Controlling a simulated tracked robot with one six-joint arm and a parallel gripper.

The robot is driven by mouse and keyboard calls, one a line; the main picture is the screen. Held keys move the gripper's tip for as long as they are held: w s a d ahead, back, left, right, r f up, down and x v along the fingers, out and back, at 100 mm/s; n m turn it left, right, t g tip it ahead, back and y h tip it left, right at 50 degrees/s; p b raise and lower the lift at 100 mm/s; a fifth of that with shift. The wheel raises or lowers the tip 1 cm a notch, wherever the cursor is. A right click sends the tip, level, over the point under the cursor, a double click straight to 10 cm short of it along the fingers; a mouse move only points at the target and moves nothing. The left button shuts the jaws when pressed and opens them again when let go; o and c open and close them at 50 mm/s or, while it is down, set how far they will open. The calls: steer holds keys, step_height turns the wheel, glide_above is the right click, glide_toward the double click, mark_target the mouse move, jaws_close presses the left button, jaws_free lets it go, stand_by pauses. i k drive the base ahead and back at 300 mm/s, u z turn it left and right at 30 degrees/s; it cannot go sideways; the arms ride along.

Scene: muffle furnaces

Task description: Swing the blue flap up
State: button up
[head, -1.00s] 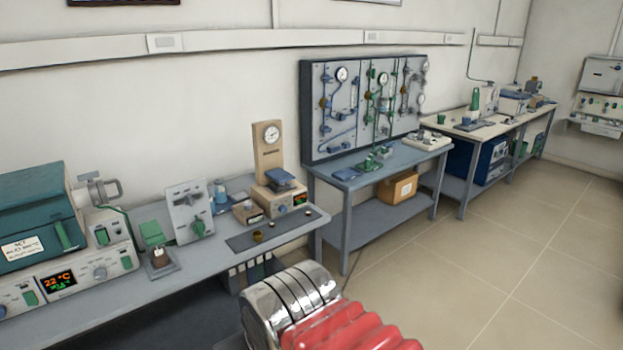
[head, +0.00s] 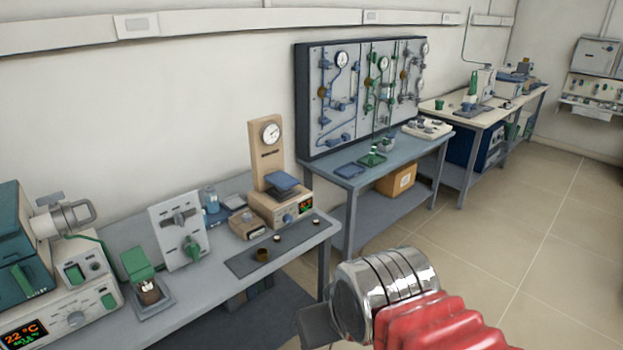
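A dark blue flap (head: 284,183) sits on top of a tan instrument (head: 285,206) with a lit display, on the left bench. It lies tilted slightly off level, in front of a tan upright with a round dial. My gripper (head: 318,322) shows only as a dark grey part past my silver wrist, low in the middle of the head view. It is to the right of and nearer than the flap, apart from it. Its fingertips are mostly hidden, so I cannot tell whether it is open.
The grey bench (head: 200,285) holds a teal furnace (head: 15,250), a small box with a green flap (head: 138,264), a white switch panel (head: 180,230) and a dark mat (head: 285,246) with small cups. A gauge panel (head: 362,95) stands behind a second bench. The floor at right is clear.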

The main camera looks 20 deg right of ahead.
mark_target(283, 181)
steer(key=u, duration=0.2)
steer(key=i, duration=0.9)
steer(key=u, duration=0.5)
